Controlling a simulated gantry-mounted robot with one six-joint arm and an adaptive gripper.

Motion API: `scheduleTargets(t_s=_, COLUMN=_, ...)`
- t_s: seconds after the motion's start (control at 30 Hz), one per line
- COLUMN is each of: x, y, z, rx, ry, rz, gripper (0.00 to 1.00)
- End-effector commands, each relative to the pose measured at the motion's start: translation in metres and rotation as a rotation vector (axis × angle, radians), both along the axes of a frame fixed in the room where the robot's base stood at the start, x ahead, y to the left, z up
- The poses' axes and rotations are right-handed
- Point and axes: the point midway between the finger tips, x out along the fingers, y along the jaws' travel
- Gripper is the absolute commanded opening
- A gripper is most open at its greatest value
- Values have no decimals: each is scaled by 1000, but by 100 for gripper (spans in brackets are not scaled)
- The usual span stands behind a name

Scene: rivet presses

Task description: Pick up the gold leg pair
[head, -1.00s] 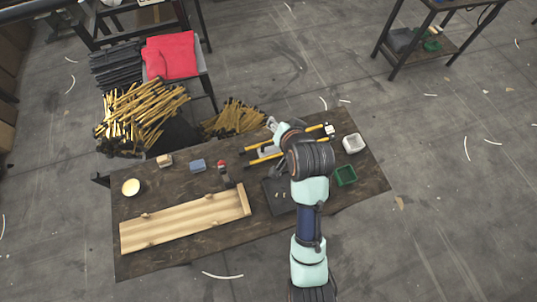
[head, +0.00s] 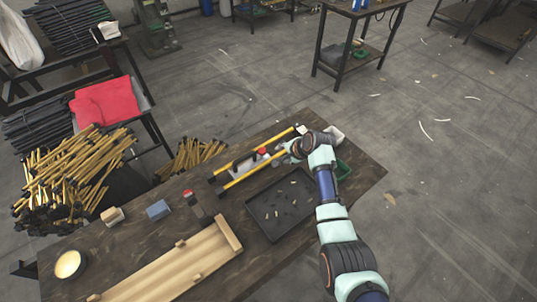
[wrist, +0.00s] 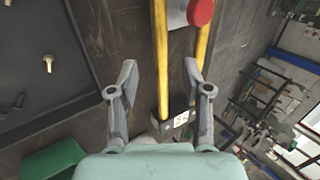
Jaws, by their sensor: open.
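The gold leg pair (head: 250,172) lies on the dark wooden table, two yellow bars side by side with dark ends. In the wrist view the gold leg pair (wrist: 161,55) runs up the picture between my fingers, with a dark end piece bearing a white label near my palm. My gripper (head: 284,153) is at the right part of the pair.
A red-topped grey tool (wrist: 201,12) sits at the bars. A black tray (head: 284,211) with small fasteners lies in front, and a green bin (head: 342,170) stands right of my arm. A wooden plank assembly (head: 180,268) and a blue block (head: 158,210) lie to the left.

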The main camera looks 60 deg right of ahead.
Motion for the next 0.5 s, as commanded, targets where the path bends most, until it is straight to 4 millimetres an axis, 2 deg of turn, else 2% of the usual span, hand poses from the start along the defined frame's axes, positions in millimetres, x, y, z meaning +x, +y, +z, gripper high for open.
scheduleTargets(t_s=0.27, x=24, y=-8, z=-38, rx=0, ry=0, rz=2, gripper=49)
scheduleTargets(t_s=0.5, x=29, y=-11, z=-41, rx=-2, ry=0, rz=1, gripper=49)
